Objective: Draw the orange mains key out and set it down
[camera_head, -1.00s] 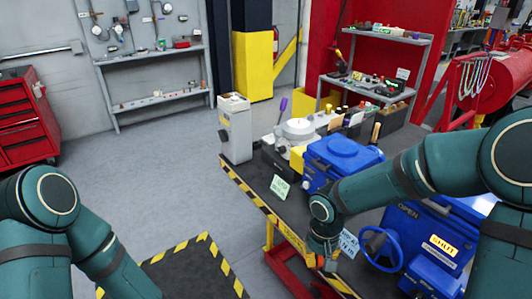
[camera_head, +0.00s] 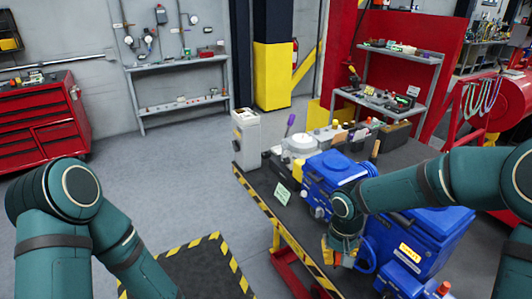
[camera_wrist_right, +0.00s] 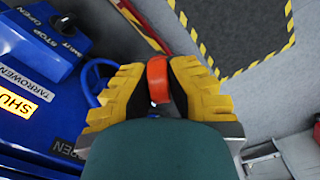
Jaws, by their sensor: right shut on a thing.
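The orange key (camera_wrist_right: 157,80) is between the yellow fingertips of my right gripper (camera_wrist_right: 157,88) in the right wrist view. The gripper is shut on it. Grey floor shows behind the key's far end, and the fingers hide part of it. In the head view my right gripper (camera_head: 343,252) hangs in front of the blue valve actuator (camera_head: 432,228), beside its blue handwheel (camera_head: 368,258). The actuator also shows at the left of the wrist view (camera_wrist_right: 25,60), with a lit "SHUT" label (camera_wrist_right: 18,101) and a selector knob (camera_wrist_right: 66,23). My left gripper is out of view.
The dark bench (camera_head: 262,199) has a yellow-black edge and holds a grey box (camera_head: 246,138), a tag (camera_head: 282,194) and a second blue unit (camera_head: 328,172). An orange-red part (camera_head: 443,288) shows low at the right. Open floor (camera_head: 185,190) lies left of the bench.

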